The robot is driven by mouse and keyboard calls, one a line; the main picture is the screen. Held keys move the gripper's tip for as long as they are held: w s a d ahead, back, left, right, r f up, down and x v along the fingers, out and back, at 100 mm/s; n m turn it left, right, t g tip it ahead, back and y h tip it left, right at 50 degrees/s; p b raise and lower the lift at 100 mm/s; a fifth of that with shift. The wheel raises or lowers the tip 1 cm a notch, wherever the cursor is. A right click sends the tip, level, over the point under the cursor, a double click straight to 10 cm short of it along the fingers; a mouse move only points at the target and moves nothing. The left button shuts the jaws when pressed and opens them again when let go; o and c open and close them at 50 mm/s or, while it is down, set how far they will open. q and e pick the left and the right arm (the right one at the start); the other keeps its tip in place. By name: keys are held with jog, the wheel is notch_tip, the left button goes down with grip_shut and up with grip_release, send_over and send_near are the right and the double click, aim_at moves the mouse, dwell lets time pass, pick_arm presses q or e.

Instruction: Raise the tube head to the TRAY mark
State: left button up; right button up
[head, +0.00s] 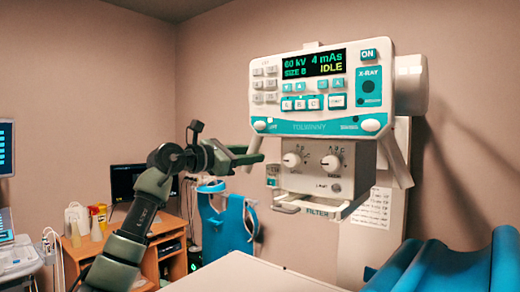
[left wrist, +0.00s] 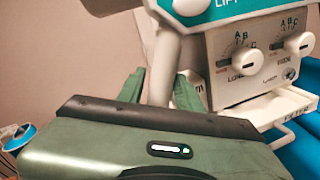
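The white and teal tube head (head: 310,95) fills the upper middle of the head view. My green left gripper (head: 252,152) is at the tube head's left handle (left wrist: 164,62). My right gripper is out of view. I see no TRAY mark that I can read.
A white table top (head: 245,274) lies below the tube head. A blue cradle-like object (head: 440,268) is at the lower right. A desk (head: 165,235) with a monitor and bottles stands back left, near a blue apron-like item (head: 228,228). A printed sheet (head: 374,207) hangs behind the collimator.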

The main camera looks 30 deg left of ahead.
pick_arm(q)
jog(key=p+x, duration=0.1)
jog(key=x, duration=0.2)
jog(key=shift+w+d+f, duration=0.1)
jog(key=shift+w+d, duration=0.1)
jog(key=shift+w, duration=0.15)
jog(key=shift+s, duration=0.15)
jog(key=shift+c, duration=0.8)
grip_shut()
